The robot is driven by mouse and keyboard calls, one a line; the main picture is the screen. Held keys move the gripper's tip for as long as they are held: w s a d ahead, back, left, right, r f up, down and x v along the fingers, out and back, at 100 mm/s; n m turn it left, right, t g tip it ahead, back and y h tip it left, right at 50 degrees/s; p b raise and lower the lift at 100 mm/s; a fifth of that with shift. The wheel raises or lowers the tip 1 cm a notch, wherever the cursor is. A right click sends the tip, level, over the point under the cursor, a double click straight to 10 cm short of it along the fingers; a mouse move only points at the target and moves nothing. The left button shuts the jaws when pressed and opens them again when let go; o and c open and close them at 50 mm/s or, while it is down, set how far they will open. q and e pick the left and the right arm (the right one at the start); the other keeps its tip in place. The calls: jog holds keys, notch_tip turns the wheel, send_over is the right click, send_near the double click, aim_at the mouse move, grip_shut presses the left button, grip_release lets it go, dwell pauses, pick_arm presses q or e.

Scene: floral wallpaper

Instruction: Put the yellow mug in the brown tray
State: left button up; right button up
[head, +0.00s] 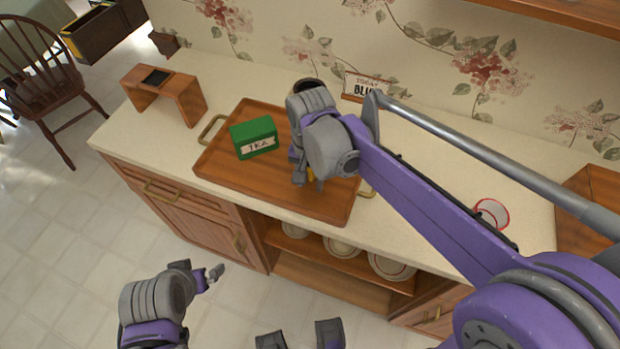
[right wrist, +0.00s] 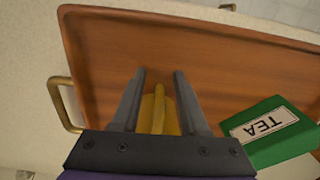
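The yellow mug shows as a small yellow patch (head: 310,173) behind my right gripper (head: 307,180) in the head view. In the right wrist view the mug (right wrist: 158,110) is between the two fingers, its handle upright in the picture with a gap on each side. The fingers stand apart. The brown tray (head: 225,168) lies on the counter, and the mug is over its right part. Whether the mug's base touches the tray is hidden. My left gripper (head: 213,274) is low in front of the cabinet, away from the tray; its fingers are too small to judge.
A green tea box (head: 253,138) stands in the tray, left of my right gripper. A dark round container (head: 308,86) and a small sign (head: 365,85) are behind the tray. A wooden stand (head: 165,92) is at left, a red-rimmed cup (head: 491,212) at right.

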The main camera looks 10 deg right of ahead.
notch_tip(320, 180, up, 12)
jog(key=shift+r+p, duration=0.15)
jog(key=shift+p, duration=0.5)
